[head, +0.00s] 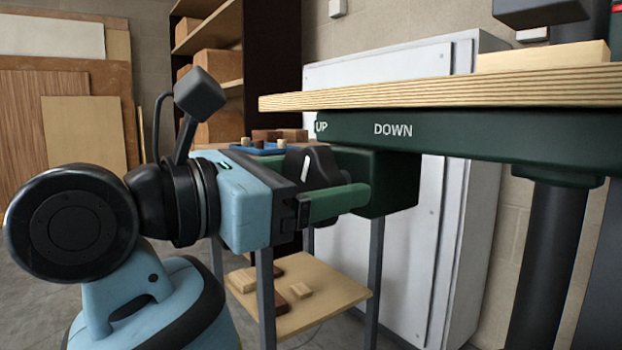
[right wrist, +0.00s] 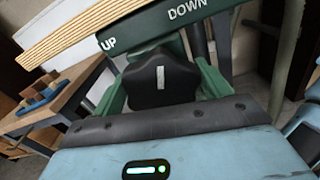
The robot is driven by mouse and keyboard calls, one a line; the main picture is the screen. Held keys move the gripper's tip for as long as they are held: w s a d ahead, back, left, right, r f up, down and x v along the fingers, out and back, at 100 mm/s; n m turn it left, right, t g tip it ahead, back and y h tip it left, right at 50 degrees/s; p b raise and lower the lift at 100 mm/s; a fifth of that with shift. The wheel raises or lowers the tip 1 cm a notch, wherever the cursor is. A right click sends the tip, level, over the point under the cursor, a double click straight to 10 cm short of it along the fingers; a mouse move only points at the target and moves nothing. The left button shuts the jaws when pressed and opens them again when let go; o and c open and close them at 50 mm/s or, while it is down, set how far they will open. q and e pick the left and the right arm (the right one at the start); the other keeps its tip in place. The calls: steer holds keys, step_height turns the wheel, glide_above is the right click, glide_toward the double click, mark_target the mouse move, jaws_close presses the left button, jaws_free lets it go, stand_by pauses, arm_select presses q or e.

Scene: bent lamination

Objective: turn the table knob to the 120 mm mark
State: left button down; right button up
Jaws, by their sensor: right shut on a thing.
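The table knob (head: 322,166) is black with a white pointer line. It sits on a dark green housing (head: 392,185) below the table edge. My right gripper (head: 332,180) has its green fingers shut on the knob, one on each side. In the right wrist view the knob (right wrist: 162,82) lies between the fingers, and its white line points nearly straight up toward the rail. The green rail (head: 470,136) under the plywood tabletop (head: 430,90) reads UP at its left and DOWN further right. I see no 120 mm mark or scale. My left gripper is not in view.
A metal-legged stand with a wooden lower shelf (head: 335,296) and several small blocks is behind my right gripper. A white cabinet (head: 390,60) stands behind the table. A dark column (head: 545,260) supports the table at right. Wooden panels (head: 85,120) lean at the left.

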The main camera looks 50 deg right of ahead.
steer(key=shift+m+p, duration=0.6)
steer(key=shift+p, duration=0.65)
steer(key=shift+s+m, duration=0.1)
steer(key=shift+m, duration=1.7)
steer(key=o, duration=1)
steer(key=shift+c, duration=0.2)
steer(key=shift+a, duration=0.2)
